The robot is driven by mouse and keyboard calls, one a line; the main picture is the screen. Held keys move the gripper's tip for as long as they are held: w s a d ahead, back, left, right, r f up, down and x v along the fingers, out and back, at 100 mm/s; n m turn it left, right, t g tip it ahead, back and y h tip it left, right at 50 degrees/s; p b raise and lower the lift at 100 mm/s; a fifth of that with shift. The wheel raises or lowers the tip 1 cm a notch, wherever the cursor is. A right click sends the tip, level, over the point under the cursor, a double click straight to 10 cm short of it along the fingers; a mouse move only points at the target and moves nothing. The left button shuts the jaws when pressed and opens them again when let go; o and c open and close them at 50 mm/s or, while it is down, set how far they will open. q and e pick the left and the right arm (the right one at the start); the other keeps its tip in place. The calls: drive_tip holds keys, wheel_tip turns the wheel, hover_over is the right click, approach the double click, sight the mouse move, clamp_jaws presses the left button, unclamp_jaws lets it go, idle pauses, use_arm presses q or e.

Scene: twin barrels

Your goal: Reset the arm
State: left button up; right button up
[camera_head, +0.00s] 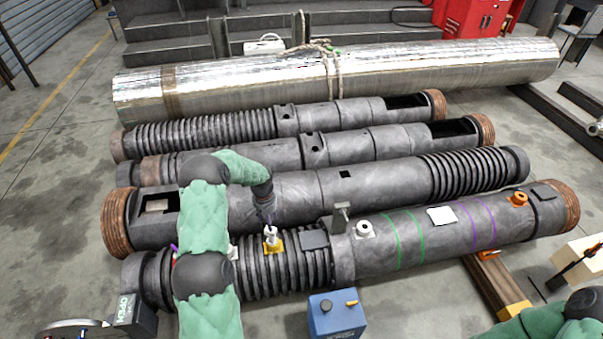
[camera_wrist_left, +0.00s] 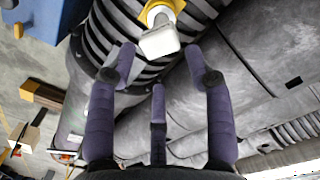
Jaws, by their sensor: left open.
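My left arm, in a green sleeve, reaches over the nearest dark barrel (camera_head: 400,255). Its gripper (camera_head: 265,215) points down just above a white fitting with a yellow base (camera_head: 272,239) on the barrel's ribbed section. In the left wrist view, the purple fingers of the left gripper (camera_wrist_left: 166,70) are spread apart with nothing between them. The white fitting (camera_wrist_left: 160,40) stands beyond the fingertips, apart from them. My right arm (camera_head: 550,322) shows only partly at the bottom right corner; its gripper is out of view.
A blue box (camera_head: 336,318) stands in front of the barrel. A grey upright bracket (camera_head: 341,218), a white knob (camera_head: 365,229) and an orange knob (camera_head: 519,199) sit on the barrel. More barrels and a long silver cylinder (camera_head: 430,68) lie behind. A cream block (camera_head: 580,258) is at right.

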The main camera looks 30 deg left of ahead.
use_arm(q)
drive_tip(key=s+d+f+h+p, duration=0.15)
drive_tip(key=s+d, duration=0.25)
drive_tip(key=d, duration=0.7)
drive_tip(key=s+d+f+h+p, duration=0.1)
drive_tip(key=s+d+f+p, duration=0.15)
drive_tip(key=d, duration=0.85)
drive_tip(key=s+d+r+p, duration=0.1)
drive_tip(key=s+d+r, duration=0.1)
drive_tip(key=s+d, duration=0.5)
drive_tip(key=s+d+r+h+p, duration=0.1)
drive_tip(key=s+d+r+p, duration=0.1)
drive_tip(key=s+d, duration=0.4)
drive_tip(key=s, duration=0.5)
drive_tip(key=shift+s+d+r, duration=0.15)
drive_tip(key=shift+d+r, duration=0.2)
use_arm(e)
wheel_tip(320, 180, up, 7)
drive_tip(key=shift+r, duration=0.2)
use_arm(q)
drive_tip(key=shift+c, duration=1.3)
use_arm(e)
drive_tip(key=shift+c, duration=1)
use_arm(q)
drive_tip(key=shift+d+m, duration=0.1)
drive_tip(key=shift+m, duration=0.2)
use_arm(e)
drive_tip(key=shift+d, duration=0.15)
